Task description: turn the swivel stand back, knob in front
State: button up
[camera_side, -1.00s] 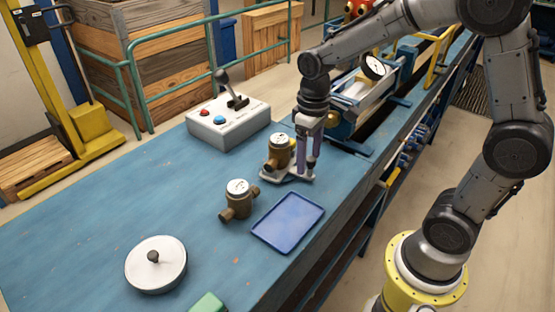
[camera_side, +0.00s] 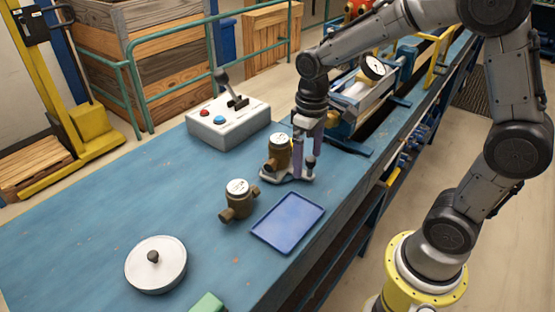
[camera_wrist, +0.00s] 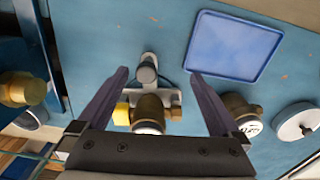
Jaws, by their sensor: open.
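The swivel stand (camera_side: 290,176) is a pale grey base on the blue bench, with a brass meter (camera_side: 278,153) upright on it. Its knob (camera_side: 311,162), a short dark-topped post, stands at the base's right end in the side view. In the wrist view the knob (camera_wrist: 147,70) shows between my fingers, nearer the left one, with the stand (camera_wrist: 174,97) and meter (camera_wrist: 149,112) below it. My gripper (camera_side: 307,164) is open, pointing down around the knob, with nothing clamped. It also shows in the wrist view (camera_wrist: 159,73). Whether a finger touches the knob is unclear.
A second brass meter (camera_side: 238,199) stands left of the blue tray (camera_side: 288,222), both close to the stand. A white round disc with a knob (camera_side: 156,264) lies at the front left. A control box with a lever (camera_side: 229,124) stands behind. The bench's left part is clear.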

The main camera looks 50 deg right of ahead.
jog(key=shift+r, duration=2.75)
jog(key=shift+d+r, duration=0.45)
jog(key=shift+r, duration=0.2)
jog(key=shift+d+r, duration=0.45)
jog(key=shift+r, duration=0.15)
jog(key=shift+f, duration=2.85)
jog(key=shift+f, duration=0.3)
jog(key=shift+f, duration=0.35)
jog(key=shift+f, duration=0.5)
jog(key=shift+c, duration=0.3)
jog(key=c, duration=0.3)
